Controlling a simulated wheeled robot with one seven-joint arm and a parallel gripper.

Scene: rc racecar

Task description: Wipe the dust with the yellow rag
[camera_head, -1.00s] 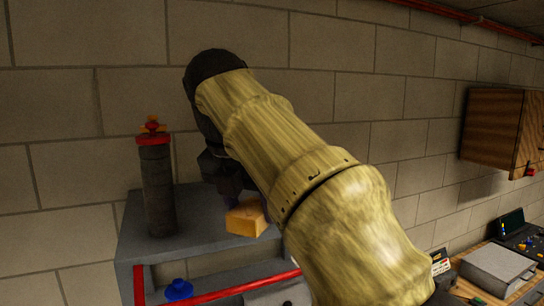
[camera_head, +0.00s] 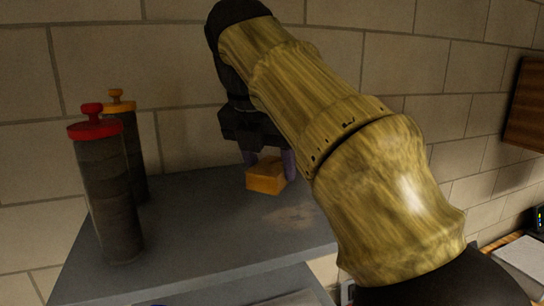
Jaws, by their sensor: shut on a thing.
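The yellow rag (camera_head: 265,180) shows as an orange-yellow block at the back of a grey surface (camera_head: 190,225). My gripper (camera_head: 270,163) points down with its purple-grey fingers shut on the rag. The rag is at or just above the surface; I cannot tell whether it touches. A faint brownish dust patch (camera_head: 293,213) lies on the surface just in front and to the right of the rag. My arm hides the surface's right part.
Two dark cylinders stand on the left of the surface, one with a red knobbed lid (camera_head: 95,128) and one behind it with an orange lid (camera_head: 118,104). A block wall (camera_head: 180,60) is close behind. The middle of the surface is clear.

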